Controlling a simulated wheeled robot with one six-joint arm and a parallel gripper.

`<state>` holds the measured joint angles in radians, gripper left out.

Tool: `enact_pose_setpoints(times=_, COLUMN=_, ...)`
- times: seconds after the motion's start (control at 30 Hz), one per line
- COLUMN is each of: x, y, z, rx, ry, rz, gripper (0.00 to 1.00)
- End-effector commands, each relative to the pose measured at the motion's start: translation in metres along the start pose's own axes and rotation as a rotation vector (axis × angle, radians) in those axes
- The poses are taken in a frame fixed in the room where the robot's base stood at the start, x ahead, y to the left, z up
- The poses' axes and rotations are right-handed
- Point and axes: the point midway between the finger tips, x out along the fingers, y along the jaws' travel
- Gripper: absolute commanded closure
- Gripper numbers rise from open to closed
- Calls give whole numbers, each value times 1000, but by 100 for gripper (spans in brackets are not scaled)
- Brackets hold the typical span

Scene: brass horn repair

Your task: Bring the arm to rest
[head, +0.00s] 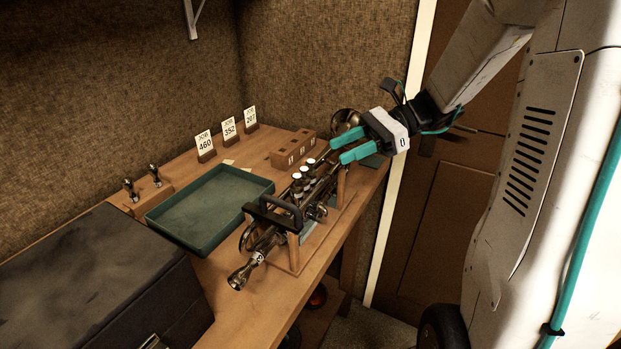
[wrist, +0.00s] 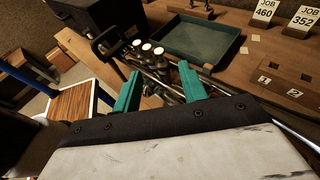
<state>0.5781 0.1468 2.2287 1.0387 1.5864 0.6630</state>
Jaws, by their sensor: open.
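My gripper (head: 346,146) has teal fingers, held apart with nothing between them. It is above the right end of the workbench, over or just beside the far end of the brass horn (head: 308,192). I cannot tell whether it touches the horn. The horn lies on a wooden cradle (head: 325,239), with several white-topped valves facing up. In the wrist view, the teal fingers (wrist: 160,88) spread on either side of the horn's tubing, and the horn's valves (wrist: 147,48) show beyond them. My gripper hides part of the horn in both views.
A green tray (head: 210,207) and a dark case (head: 95,280) are on the bench (head: 222,298). A wooden block with numbered holes (head: 291,150) and job cards (head: 229,129) stand behind the horn. Two mouthpieces stand in a block (head: 150,198) at left. A door (head: 434,200) is at right.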

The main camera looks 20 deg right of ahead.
Motion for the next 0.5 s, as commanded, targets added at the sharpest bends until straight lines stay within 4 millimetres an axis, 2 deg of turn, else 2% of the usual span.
enact_pose_setpoints(times=0.13, x=-16, y=0, z=0, rx=0, ry=0, rz=-1, gripper=58)
enact_pose_setpoints(times=0.37, x=-20, y=0, z=-1, rx=-21, ry=3, rz=-1, gripper=58)
enact_pose_setpoints(times=0.43, x=-19, y=2, z=-8, rx=-65, ry=33, rz=9, gripper=58)
enact_pose_setpoints(times=0.5, x=-16, y=15, z=-24, rx=-118, ry=93, rz=53, gripper=58)
